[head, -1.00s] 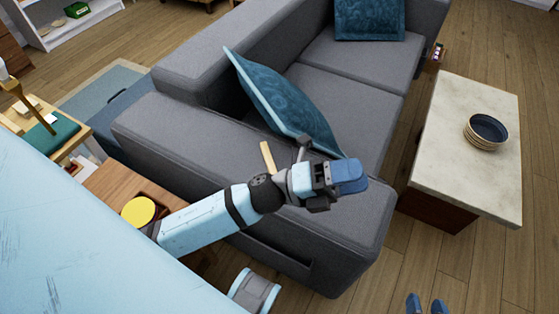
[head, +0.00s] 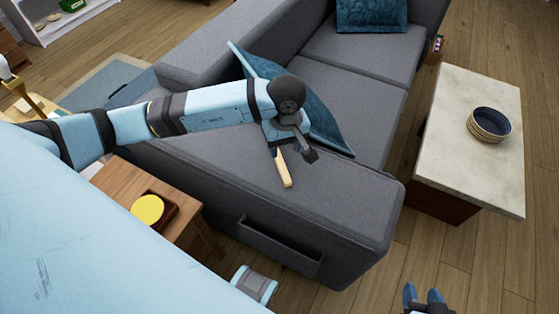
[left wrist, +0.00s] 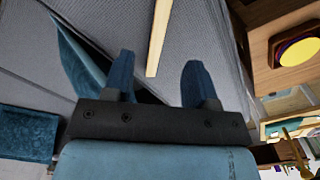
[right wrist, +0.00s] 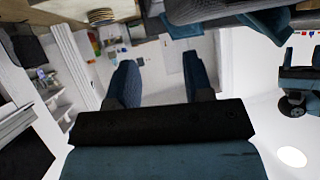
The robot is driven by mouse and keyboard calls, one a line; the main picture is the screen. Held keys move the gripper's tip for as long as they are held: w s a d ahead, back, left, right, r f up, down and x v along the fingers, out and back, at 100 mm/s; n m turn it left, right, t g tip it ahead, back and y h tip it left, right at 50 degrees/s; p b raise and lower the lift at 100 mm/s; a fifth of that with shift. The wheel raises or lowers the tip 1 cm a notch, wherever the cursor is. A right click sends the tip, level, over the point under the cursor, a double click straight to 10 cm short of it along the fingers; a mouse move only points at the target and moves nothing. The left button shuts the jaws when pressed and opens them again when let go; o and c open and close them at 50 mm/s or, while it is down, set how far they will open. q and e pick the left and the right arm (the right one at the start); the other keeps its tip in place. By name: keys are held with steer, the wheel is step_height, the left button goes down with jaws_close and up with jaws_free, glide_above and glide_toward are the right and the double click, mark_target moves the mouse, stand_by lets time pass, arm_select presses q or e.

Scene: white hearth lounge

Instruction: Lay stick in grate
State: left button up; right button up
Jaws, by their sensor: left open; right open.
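The stick (head: 286,171) is a short, pale wooden bar lying on the near grey sofa arm; its upper part is hidden by my left gripper in the head view. My left gripper (head: 284,146) is over the sofa arm at the stick's far end. In the left wrist view, the stick (left wrist: 158,38) lies ahead, between the lines of the two open blue fingers (left wrist: 160,66), apart from both. My right gripper (head: 424,297) is open and empty at the bottom right of the head view, over the floor. No grate shows in any view.
A teal cushion (head: 322,112) leans on the sofa (head: 345,200) close behind my left gripper. A wooden side table (head: 125,182) with a yellow-topped item (head: 147,209) stands left. A pale-topped coffee table (head: 455,165) holds stacked dark bowls (head: 489,125). Wooden floor is free between sofa and coffee table.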

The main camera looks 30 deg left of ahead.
mark_target(284, 171)
arm_select(q)
step_height(284, 171, down, 10)
steer(key=shift+f+b, duration=0.25)
steer(key=shift+b, duration=0.5)
jaws_close()
steer(key=shift+r, duration=0.1)
step_height(284, 171, up, 20)
steer(key=p, duration=0.2)
steer(key=shift+p, duration=0.4)
